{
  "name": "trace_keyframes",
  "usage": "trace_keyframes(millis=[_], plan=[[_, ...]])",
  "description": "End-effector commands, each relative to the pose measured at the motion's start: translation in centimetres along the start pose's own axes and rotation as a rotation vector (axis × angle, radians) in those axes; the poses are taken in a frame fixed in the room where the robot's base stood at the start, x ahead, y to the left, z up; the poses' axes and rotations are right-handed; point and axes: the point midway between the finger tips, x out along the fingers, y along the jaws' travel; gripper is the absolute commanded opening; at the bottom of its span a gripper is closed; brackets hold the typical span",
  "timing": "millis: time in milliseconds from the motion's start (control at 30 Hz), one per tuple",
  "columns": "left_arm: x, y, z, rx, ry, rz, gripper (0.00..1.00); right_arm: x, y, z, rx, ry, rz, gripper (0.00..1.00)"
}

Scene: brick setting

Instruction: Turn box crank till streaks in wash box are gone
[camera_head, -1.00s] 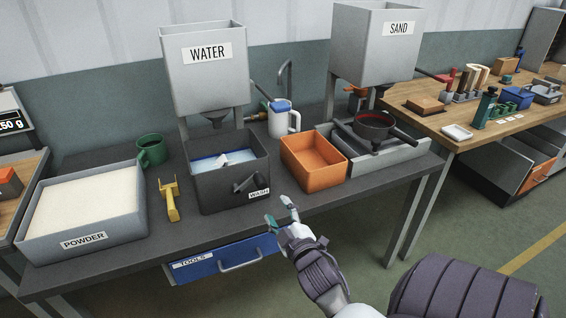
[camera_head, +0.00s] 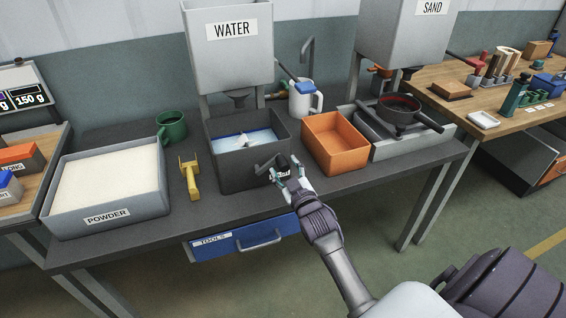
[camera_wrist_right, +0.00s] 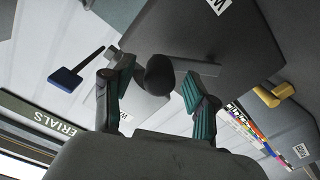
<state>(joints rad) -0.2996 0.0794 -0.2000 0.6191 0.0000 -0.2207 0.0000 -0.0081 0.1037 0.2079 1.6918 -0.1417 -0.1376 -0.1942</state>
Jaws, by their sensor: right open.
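The dark grey wash box (camera_head: 232,174) stands on the bench under the water hopper. It holds bluish-white liquid (camera_head: 245,140) with a pale lump in it; I cannot make out separate streaks. Its crank (camera_head: 264,166) is on the front wall, with a dark knob at the right end. My right gripper (camera_head: 287,177) is open at the knob, in front of the WASH label, which it partly covers. In the right wrist view the knob (camera_wrist_right: 158,74) lies between the spread fingers of the gripper (camera_wrist_right: 157,98); contact cannot be told. My left gripper is not in view.
An orange bin (camera_head: 337,160) stands close right of the wash box. A yellow tool (camera_head: 190,178), a green mug (camera_head: 172,127) and the powder tray (camera_head: 110,216) are to the left. The tools drawer (camera_head: 240,240) is below the bench edge.

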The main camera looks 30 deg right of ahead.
Motion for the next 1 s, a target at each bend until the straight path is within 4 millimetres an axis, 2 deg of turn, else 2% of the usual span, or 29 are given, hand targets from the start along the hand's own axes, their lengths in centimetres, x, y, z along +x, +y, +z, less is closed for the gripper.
trace_keyframes(millis=[33, 133, 533, 867, 1000], plan=[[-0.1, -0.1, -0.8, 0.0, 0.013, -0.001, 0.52, 0.8, 0.0, -0.1, 0.0, 0.0, 0.0, 0.58], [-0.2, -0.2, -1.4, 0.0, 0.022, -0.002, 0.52, 1.7, 0.0, 0.0, 0.0, 0.0, 0.0, 0.58], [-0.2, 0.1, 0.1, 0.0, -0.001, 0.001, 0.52, 2.3, 0.0, 0.0, -0.001, 0.0, 0.0, 0.56], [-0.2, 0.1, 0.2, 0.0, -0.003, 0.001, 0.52, 2.2, 0.0, 0.1, -0.001, -0.001, 0.0, 0.01], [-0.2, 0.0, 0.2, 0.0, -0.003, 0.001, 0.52, 2.2, 0.0, 0.1, -0.001, -0.001, 0.0, 0.0]])
